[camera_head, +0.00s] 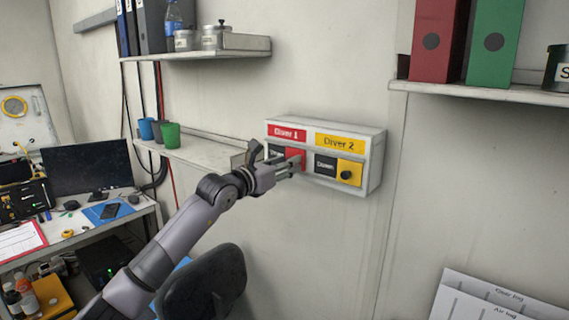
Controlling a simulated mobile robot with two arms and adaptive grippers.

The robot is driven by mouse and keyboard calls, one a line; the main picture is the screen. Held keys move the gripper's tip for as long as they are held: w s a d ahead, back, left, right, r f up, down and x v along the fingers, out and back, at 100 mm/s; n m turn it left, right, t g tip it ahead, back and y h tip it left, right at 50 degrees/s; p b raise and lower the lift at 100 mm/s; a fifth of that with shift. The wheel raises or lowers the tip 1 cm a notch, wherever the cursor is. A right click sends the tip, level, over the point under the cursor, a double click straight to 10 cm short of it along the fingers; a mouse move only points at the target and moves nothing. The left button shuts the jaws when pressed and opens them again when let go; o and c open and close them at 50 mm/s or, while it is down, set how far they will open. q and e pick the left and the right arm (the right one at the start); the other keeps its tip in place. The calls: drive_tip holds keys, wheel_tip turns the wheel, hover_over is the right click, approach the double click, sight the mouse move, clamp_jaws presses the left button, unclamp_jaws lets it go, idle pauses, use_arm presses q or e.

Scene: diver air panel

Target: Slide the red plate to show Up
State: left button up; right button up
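A white panel box (376,163) is fixed to the wall, with a red "Diver 1" label (286,133) and a yellow "Diver 2" label (340,141). Under the red label, the red plate (299,154) sits at the right of its slot, partly hidden by my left gripper (297,164). To its left a black field shows, its lettering mostly covered. My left gripper's fingertips are at the red plate; I cannot tell whether they grip its knob. The yellow plate (349,172) with a black knob sits at the right of its slot, beside a black "Down" field (325,165). My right gripper is out of view.
A low shelf (205,150) with several cups (170,134) is left of the panel. An upper shelf (470,92) with binders is at the right. A chair (215,280) and a desk with a monitor (88,170) stand below left.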

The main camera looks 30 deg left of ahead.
use_arm(q)
clamp_jaws()
idle(0.6)
